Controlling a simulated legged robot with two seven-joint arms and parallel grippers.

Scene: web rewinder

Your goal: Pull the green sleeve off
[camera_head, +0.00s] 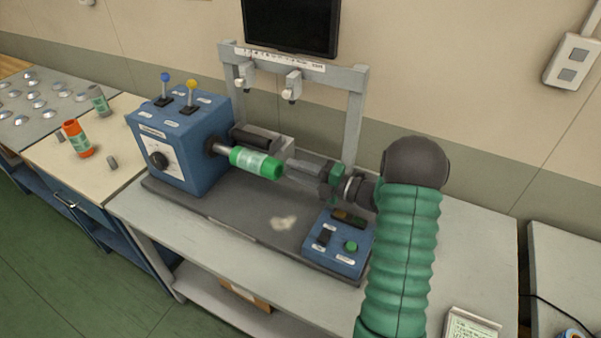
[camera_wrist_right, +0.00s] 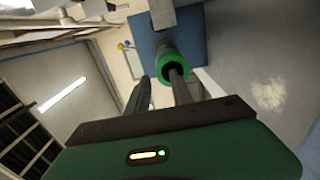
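The green sleeve (camera_head: 256,163), with a pale label, sits on a metal shaft (camera_head: 218,148) that sticks out of the blue machine box (camera_head: 185,140). My right gripper (camera_head: 292,172) is just right of the sleeve's free end, with its fingers pointing at it. In the right wrist view the two dark fingers (camera_wrist_right: 160,82) stand apart with nothing between them. The sleeve's open round end (camera_wrist_right: 172,62) shows ahead, close to the tip of the right-hand finger. I cannot tell whether they touch. My left gripper is not in view.
A grey gantry frame (camera_head: 355,115) stands behind the shaft. A small blue control box (camera_head: 338,245) with a green button sits in front of my right arm. The dark base plate (camera_head: 230,215) is mostly clear.

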